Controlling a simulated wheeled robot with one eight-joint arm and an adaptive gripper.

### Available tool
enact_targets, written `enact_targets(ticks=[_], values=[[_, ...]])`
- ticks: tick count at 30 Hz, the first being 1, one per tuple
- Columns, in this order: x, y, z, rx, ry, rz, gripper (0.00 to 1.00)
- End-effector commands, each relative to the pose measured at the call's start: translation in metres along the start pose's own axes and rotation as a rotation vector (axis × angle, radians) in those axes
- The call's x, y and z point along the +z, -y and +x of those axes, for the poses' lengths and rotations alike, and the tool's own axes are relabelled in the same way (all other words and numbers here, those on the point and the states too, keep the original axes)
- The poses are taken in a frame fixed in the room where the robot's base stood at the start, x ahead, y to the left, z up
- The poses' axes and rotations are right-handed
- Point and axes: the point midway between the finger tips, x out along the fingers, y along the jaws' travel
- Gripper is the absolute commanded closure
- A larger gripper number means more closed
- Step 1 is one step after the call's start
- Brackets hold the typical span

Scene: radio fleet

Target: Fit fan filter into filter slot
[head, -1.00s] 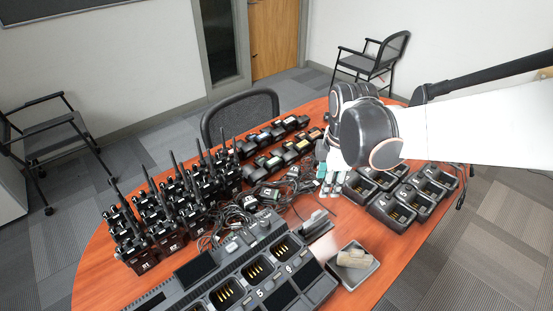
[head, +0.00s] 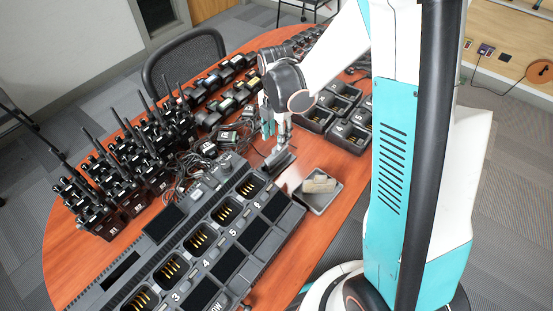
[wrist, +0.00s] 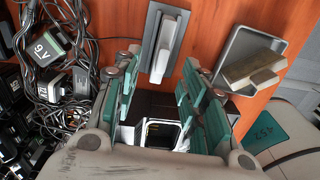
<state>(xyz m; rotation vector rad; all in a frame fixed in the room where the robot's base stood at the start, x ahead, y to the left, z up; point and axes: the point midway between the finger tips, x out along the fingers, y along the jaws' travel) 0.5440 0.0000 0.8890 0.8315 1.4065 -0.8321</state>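A light grey block with a raised grip, which I take to be the fan filter (wrist: 167,50), stands on a dark grey plate (wrist: 152,37) on the table; the pair also shows in the head view (head: 280,158). My gripper (wrist: 160,85) is open and empty, its teal-padded fingers apart on either side below the block in the wrist view. In the head view my gripper (head: 270,132) points down just above and behind it. The multi-bay charger (head: 205,245) has a long dark opening (head: 122,265); I cannot tell whether this is the filter slot.
A grey tray (head: 318,205) holding a tan block (head: 319,184) stands right of the filter. Tangled cables (head: 205,160) and several upright radios (head: 120,165) lie to the left. Small chargers (head: 335,105) stand behind. Bare table shows around the tray.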

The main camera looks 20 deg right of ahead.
Motion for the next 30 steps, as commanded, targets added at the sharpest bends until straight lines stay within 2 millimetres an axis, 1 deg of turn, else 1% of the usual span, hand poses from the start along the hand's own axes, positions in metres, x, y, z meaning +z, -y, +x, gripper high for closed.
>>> enact_targets(ticks=[1, 8, 15, 18, 25, 26, 27, 29, 30], values=[[0.000, 0.000, 0.005, 0.000, 0.000, 0.000, 0.61], [0.000, 0.001, 0.016, 0.000, 0.000, 0.001, 0.61], [-0.001, 0.003, 0.050, 0.000, 0.000, 0.001, 0.61], [-0.001, 0.003, 0.059, 0.000, 0.000, 0.001, 0.61], [-0.001, 0.003, 0.059, 0.000, 0.000, 0.001, 0.61], [-0.001, 0.003, 0.059, 0.000, 0.000, 0.001, 0.65], [-0.001, 0.003, 0.059, 0.000, 0.000, 0.001, 0.74], [-0.001, 0.003, 0.059, 0.000, 0.000, 0.001, 0.88], [-0.001, 0.003, 0.059, 0.000, 0.000, 0.001, 0.97]])
